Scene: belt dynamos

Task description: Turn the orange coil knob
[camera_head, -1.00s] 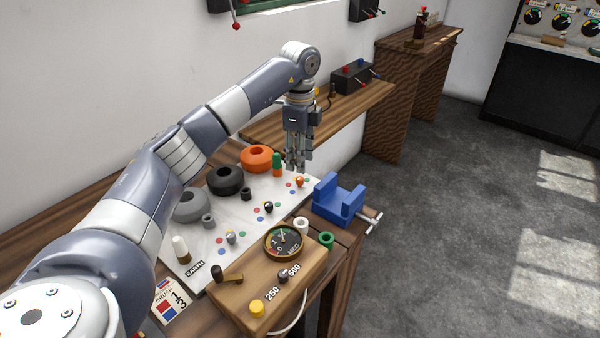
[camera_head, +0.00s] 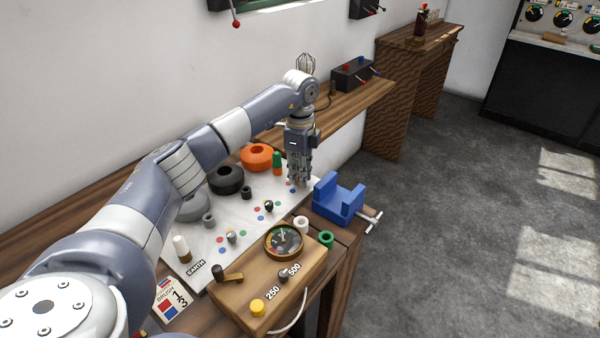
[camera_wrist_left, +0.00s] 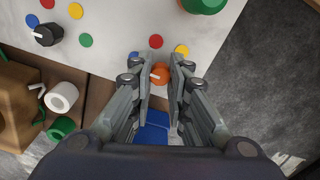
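The orange coil knob (camera_wrist_left: 160,75) with a pale pointer mark shows in the left wrist view between the two fingers of my left gripper (camera_wrist_left: 162,68). The fingers stand apart on either side of it, with very little gap; firm contact does not show. In the head view my left gripper (camera_head: 299,181) points down at the right end of the white marble panel (camera_head: 207,245) and hides the knob. My right gripper is not in view.
A blue clamp-like block (camera_head: 340,199) stands close right of the gripper. The orange coil (camera_head: 257,155) and a green-topped post (camera_head: 277,162) are close left. A black knob (camera_head: 268,205) and a wooden meter box (camera_head: 240,292) are nearer me.

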